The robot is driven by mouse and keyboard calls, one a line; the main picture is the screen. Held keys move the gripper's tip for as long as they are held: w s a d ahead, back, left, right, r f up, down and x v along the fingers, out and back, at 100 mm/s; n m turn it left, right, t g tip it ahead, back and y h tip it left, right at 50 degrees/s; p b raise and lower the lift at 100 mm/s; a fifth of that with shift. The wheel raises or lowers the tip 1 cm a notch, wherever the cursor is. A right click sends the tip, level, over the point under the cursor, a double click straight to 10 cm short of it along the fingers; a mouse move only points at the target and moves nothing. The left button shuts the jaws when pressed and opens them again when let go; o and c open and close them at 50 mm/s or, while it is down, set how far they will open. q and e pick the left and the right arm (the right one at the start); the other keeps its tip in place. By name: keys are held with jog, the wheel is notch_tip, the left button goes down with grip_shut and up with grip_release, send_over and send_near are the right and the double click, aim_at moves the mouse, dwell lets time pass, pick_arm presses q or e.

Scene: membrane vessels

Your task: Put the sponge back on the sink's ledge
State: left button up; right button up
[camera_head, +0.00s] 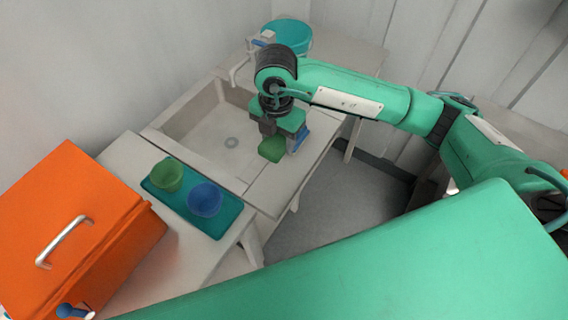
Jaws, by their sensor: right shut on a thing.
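The sink (196,137) is a pale basin set in a light counter, with a drain in its floor. Its front ledge (262,187) is a flat pale strip at the right. My right gripper (276,139) points down over the sink's right part, near the ledge. It is shut on a green block, which I take as the sponge (271,151). The sponge appears held above the surface, though the exact gap cannot be told. The gripper hides part of it. My left gripper is not in view.
A teal tray (222,224) holds a green bowl (167,176) and a blue bowl (205,198). An orange box (95,215) with a handle stands at left. A faucet (240,68) and teal bucket (290,34) are behind. A blue piece (301,138) shows beside my right gripper.

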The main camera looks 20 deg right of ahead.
aim_at(279, 183)
notch_tip(279, 183, down, 18)
jog(key=p, duration=0.4)
jog(key=shift+r+p, duration=0.2)
jog(key=shift+p, duration=0.15)
jog(key=shift+f, duration=0.1)
jog(key=shift+f, duration=0.15)
jog(key=o, duration=0.9)
